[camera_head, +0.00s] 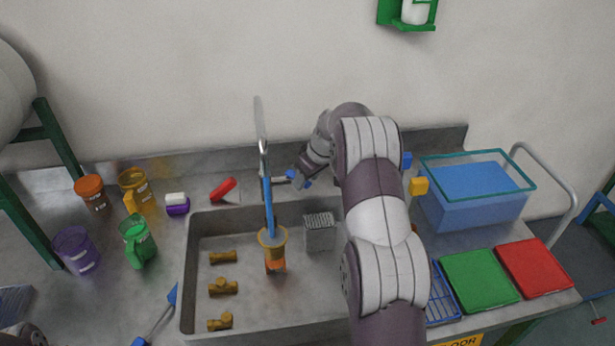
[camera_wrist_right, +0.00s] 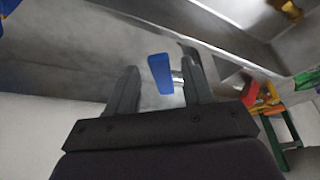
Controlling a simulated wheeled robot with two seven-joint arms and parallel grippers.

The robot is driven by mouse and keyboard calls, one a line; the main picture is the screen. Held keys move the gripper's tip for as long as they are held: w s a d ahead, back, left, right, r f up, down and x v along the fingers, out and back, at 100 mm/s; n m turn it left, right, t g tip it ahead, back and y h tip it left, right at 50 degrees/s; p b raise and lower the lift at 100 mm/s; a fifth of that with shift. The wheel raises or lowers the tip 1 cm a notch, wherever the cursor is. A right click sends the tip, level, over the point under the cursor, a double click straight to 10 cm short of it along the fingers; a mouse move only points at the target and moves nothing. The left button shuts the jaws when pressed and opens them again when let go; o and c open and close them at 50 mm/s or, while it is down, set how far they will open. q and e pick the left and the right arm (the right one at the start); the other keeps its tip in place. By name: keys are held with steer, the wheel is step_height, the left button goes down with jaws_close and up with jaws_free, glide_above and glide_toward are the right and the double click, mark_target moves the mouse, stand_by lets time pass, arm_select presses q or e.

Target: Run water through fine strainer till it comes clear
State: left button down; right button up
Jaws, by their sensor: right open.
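A tall metal faucet (camera_head: 260,125) stands at the back of the sink (camera_head: 187,290). A blue stream of water (camera_head: 268,205) runs from its spout into a yellow strainer (camera_head: 272,238) above the basin floor. An orange part (camera_head: 275,266) shows just below the strainer. My right gripper (camera_head: 300,182) is at the tap behind the sink. In the right wrist view my gripper (camera_wrist_right: 160,80) is open, with the blue tap handle (camera_wrist_right: 160,73) between its fingers and gaps on both sides. The strainer's inside is too small to judge. My left gripper is not seen.
Several brass fittings (camera_head: 223,288) and a grey block (camera_head: 319,231) are in the sink. Cups and jugs, including a green jug (camera_head: 137,240), stand left. A blue-filled tank (camera_head: 472,205), green board (camera_head: 480,279) and red board (camera_head: 534,267) are right. My right arm crosses the sink's right side.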

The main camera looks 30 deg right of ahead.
steer(key=v, duration=1.2)
steer(key=shift+r+b, duration=0.3)
steer(key=shift+b, duration=0.1)
steer(key=shift+s, duration=0.1)
steer(key=s+a+f+m+g+h, duration=0.1)
steer(key=s+a+f+m+g, duration=0.1)
steer(key=s+a+f+m, duration=0.5)
steer(key=s+a+f+n+g, duration=0.1)
steer(key=s+a+f+n, duration=0.2)
steer(key=s+a, duration=1)
steer(key=s+n, duration=0.1)
steer(key=s, duration=0.3)
steer(key=shift+s+a+f, duration=0.2)
steer(key=shift+s+a, duration=0.2)
